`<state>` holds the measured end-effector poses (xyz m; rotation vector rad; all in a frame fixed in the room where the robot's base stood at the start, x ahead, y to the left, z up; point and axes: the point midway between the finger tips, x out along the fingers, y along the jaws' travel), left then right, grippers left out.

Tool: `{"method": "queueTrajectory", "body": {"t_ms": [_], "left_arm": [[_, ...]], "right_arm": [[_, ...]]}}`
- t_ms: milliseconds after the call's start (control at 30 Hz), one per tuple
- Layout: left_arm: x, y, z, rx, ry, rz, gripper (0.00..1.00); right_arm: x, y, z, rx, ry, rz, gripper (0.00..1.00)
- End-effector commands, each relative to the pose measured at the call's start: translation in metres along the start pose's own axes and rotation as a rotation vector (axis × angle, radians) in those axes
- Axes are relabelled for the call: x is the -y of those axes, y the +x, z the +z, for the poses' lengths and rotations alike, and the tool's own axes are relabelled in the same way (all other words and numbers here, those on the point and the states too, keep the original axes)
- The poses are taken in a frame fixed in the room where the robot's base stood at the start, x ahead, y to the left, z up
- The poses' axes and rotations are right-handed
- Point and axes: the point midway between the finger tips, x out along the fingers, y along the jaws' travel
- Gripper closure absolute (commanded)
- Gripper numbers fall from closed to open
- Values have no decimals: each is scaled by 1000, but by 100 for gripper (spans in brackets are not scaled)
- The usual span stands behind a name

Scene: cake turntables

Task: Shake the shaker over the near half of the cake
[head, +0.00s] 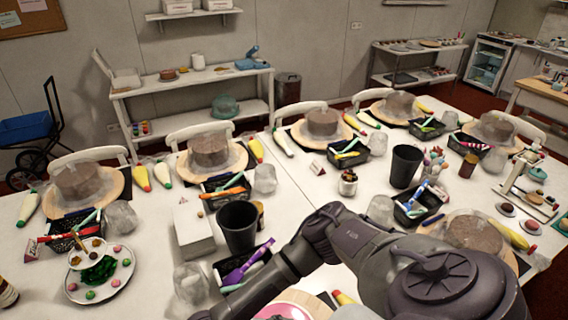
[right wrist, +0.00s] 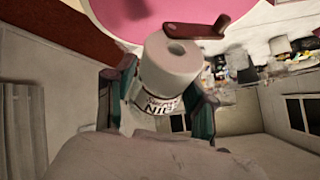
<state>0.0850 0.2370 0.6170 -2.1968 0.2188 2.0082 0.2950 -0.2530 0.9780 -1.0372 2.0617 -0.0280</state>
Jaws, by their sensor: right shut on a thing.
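My right gripper (right wrist: 163,95) is shut on a white cylindrical shaker (right wrist: 170,72) with dark lettering, in the right wrist view. The shaker's round end, with a dark opening in its middle, faces up in that view. A broad pink surface, seemingly the cake (right wrist: 140,12), lies beyond it at the top. A pink-topped cake (head: 284,311) also shows at the bottom edge of the head view, mostly cut off. My right arm crosses above the table there, its gripper out of frame. My left gripper is in neither view. I cannot tell which half of the cake the shaker is over.
A dark red object (right wrist: 194,31) lies near the pink surface in the right wrist view. In the head view, black cups (head: 237,226), a white box (head: 194,233), tool trays (head: 420,205) and brown cakes (head: 208,151) on turntables crowd the long white table. Little room is free.

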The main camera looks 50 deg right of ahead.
Motion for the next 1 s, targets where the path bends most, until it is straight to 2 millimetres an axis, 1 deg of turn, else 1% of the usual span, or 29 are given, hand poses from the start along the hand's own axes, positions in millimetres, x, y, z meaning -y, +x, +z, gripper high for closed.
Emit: {"method": "queueTrajectory", "body": {"t_ms": [100, 200, 467, 667, 800, 900, 1000], "left_arm": [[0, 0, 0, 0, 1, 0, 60], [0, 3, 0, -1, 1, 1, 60], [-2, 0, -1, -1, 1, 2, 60], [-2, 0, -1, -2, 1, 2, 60], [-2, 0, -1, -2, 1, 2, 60], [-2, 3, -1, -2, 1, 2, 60], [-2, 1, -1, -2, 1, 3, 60]], "right_arm": [[0, 4, -8, -1, 1, 0, 88], [0, 0, 2, -1, 0, -1, 88], [2, -4, -1, -84, -29, -15, 88], [2, -3, -1, -84, -30, -13, 88], [2, 0, -9, -82, -31, -13, 88], [1, -3, 0, -83, -30, -13, 88], [2, -5, -1, -106, -40, -19, 88]]}}
